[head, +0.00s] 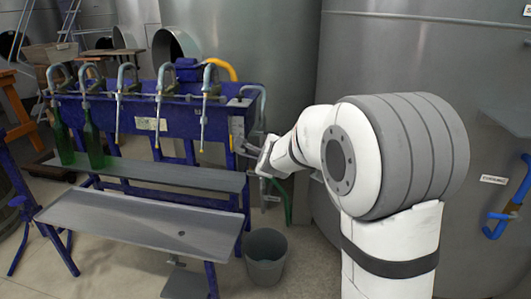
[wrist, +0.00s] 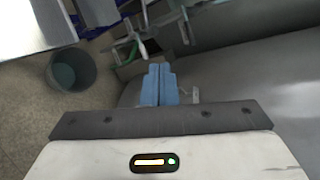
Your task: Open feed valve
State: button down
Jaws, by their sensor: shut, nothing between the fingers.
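The blue bottle filler (head: 190,120) stands left of my arm in the head view. At its right end a grey pipe (head: 262,100) bends down, and a green hose (head: 287,205) hangs below. My gripper (head: 262,165) is beside this end, partly hidden by my own wrist. In the wrist view its two blue fingers (wrist: 159,85) are shut together and empty. Green and white pipe parts (wrist: 127,48) lie beyond the fingertips. I cannot clearly make out the feed valve or its handle, nor whether the fingers touch anything.
Two green bottles (head: 93,142) stand on the filler's shelf (head: 170,172). A grey bucket (head: 266,256) is on the floor below my gripper; it also shows in the wrist view (wrist: 72,70). A large steel tank (head: 420,60) stands behind and right of my arm.

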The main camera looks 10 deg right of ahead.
jog(key=w+d+f+m+t+h+b, duration=0.1)
jog(key=w+f+m+t+h+b, duration=0.3)
jog(key=w+f+m, duration=0.9)
jog(key=m+h+b, duration=0.1)
jog(key=m+b, duration=0.2)
jog(key=m, duration=0.1)
jog(key=shift+d+t+h, duration=0.2)
jog(key=shift+t+h, duration=0.2)
jog(key=w+d+r, duration=0.3)
jog(key=w+r, duration=0.1)
jog(key=w, duration=0.6)
jog(key=shift+d+r, duration=0.15)
jog(key=shift+r, duration=0.05)
jog(key=shift+w, duration=0.1)
